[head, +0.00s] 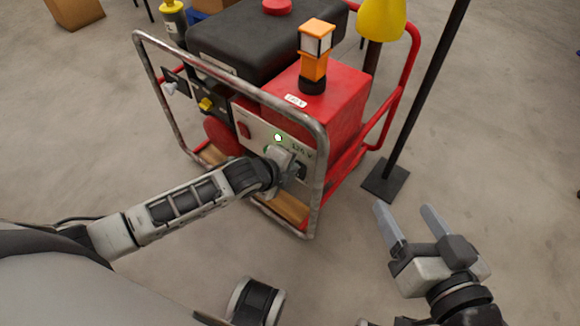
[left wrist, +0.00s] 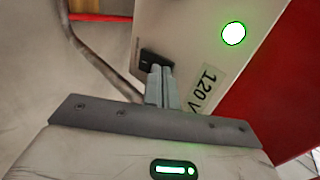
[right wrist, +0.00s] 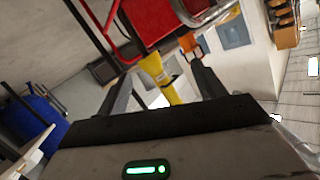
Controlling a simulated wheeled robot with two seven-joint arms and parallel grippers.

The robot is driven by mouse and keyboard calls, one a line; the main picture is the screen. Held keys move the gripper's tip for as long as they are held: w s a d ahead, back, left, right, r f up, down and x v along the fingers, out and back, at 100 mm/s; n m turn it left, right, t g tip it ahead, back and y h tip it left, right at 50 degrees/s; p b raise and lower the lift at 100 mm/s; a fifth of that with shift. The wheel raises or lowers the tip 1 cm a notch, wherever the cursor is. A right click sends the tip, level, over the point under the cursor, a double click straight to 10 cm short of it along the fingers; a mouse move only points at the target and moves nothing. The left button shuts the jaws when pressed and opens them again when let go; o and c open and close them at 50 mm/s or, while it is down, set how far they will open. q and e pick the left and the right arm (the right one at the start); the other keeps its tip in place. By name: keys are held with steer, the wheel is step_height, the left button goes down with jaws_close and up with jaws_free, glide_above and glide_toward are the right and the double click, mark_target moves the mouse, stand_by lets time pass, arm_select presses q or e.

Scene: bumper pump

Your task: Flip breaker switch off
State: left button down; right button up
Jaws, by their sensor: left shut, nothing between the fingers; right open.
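The red and black generator (head: 315,115) stands in a tubular frame. A light control panel (head: 262,125) faces me, with a lit green light (head: 278,138) and a "120 V" label. A small black switch (left wrist: 157,62) sits on the panel near the label in the left wrist view. My left gripper (head: 294,170) is shut and empty at the panel. Its fingertips (left wrist: 160,70) overlap the switch's lower edge in the left wrist view; I cannot tell whether they touch. The gripper hides part of the panel in the head view. My right gripper (head: 405,208) is open and empty, away from the generator.
The metal frame tube (head: 319,190) runs close to the right of my left gripper. A black pole on a square base (head: 385,180) stands right of the generator. An orange lamp (head: 315,50) sits on top.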

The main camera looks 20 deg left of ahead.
arm_select(q)
steer(key=shift+r+p, duration=0.4)
steer(key=shift+r, duration=0.1)
arm_select(e)
steer(key=shift+r, duration=0.65)
steer(key=shift+f, duration=0.1)
arm_select(q)
steer(key=p+v, duration=0.7)
steer(key=v, duration=0.6)
arm_select(e)
step_height(320, 180, down, 7)
steer(key=s+d+g+h, duration=0.2)
steer(key=g, duration=0.2)
steer(key=shift+d+n+h, duration=0.2)
steer(key=shift+n+h, duration=0.1)
arm_select(q)
steer(key=shift+s, duration=0.15)
